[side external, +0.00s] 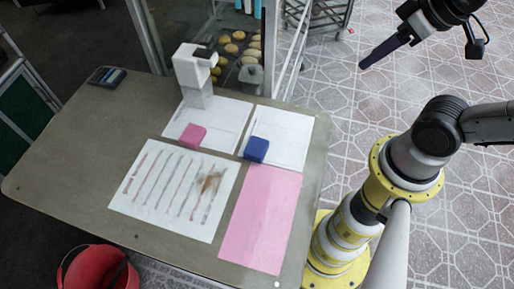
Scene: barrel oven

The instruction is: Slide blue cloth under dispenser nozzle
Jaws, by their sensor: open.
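The blue cloth (256,149) is a small folded block. It lies on the front edge of a white sheet (280,130) at the right of the table. The dispenser (190,72) is white and stands at the table's back edge. Its head overhangs toward the right, with a grey translucent part (200,98) below it; the nozzle itself is too small to make out. The cloth is in front and to the right of the dispenser, apart from it. My gripper (364,66) is up at the top right, off the table, far from the cloth, open and empty.
A pink block (192,136) lies left of the blue cloth on another white sheet (225,112). A stained striped sheet (150,205) and a pink sheet (262,220) lie in front. A dark case (107,75) is at the back left. A red bucket (95,272) stands below the table.

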